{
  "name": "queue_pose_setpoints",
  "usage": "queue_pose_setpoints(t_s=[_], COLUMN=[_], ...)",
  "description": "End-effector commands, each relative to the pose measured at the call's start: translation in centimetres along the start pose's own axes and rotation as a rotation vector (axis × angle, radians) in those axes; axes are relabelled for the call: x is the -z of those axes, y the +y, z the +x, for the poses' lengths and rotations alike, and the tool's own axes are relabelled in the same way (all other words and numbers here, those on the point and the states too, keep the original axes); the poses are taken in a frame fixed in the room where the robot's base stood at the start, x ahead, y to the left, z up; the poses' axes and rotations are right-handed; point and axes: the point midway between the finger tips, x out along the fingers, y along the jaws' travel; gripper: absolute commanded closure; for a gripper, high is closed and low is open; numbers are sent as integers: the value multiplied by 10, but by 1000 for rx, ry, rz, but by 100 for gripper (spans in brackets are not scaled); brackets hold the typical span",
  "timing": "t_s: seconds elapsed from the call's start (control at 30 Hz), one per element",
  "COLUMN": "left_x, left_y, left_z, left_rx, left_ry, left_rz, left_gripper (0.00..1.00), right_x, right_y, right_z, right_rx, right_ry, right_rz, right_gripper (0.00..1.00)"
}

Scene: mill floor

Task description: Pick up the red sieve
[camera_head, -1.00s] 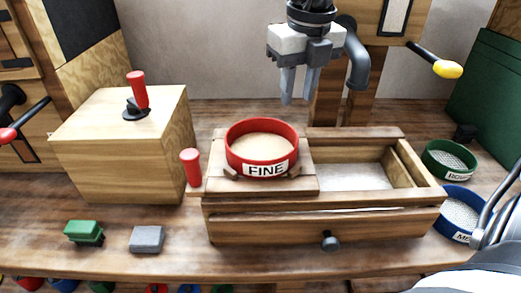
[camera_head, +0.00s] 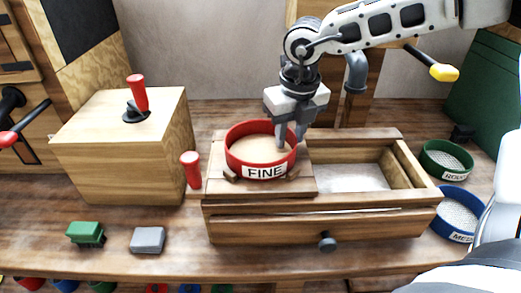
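The red sieve (camera_head: 262,172) is a round red ring labelled FINE with a pale mesh. It sits on a wooden board on the left part of the wooden drawer box (camera_head: 265,226). My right gripper (camera_head: 291,136) has come from above to the sieve's right rear rim. Its two fingers are apart; one appears inside the ring and the other near or outside the rim. I cannot tell whether either touches it. My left gripper is not in view.
A green sieve (camera_head: 447,159) and a blue sieve (camera_head: 460,214) lie at the right. A wooden box (camera_head: 125,150) with a red lever stands left. A red handle (camera_head: 191,170) stands beside the board. A green brush (camera_head: 86,233) and a grey block (camera_head: 148,240) lie front left.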

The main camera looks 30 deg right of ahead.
Motion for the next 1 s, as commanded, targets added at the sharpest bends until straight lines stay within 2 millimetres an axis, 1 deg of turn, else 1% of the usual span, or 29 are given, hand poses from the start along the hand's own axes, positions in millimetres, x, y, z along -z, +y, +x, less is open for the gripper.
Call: queue_pose_setpoints(t_s=[0.03,0.13,0.17,0.53,0.67,0.77,0.87,0.97,1.0], left_x=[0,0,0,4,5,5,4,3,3], left_y=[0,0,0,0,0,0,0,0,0], left_z=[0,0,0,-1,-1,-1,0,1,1], left_rx=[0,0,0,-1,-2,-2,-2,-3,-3], left_ry=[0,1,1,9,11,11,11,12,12], left_rz=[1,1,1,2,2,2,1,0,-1], left_gripper=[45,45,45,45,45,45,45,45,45], right_x=[0,0,0,0,-2,-3,-5,-9,-11], right_y=[0,0,0,0,0,0,0,0,0], right_z=[0,0,0,-2,-7,-17,-34,-60,-72], right_rx=[0,0,0,0,0,0,-1,1,1], right_ry=[0,0,0,-1,-2,-6,-7,-10,-11], right_rz=[0,0,0,0,0,0,0,0,1], right_gripper=[71,98,100,100,100,100,100,100,100])
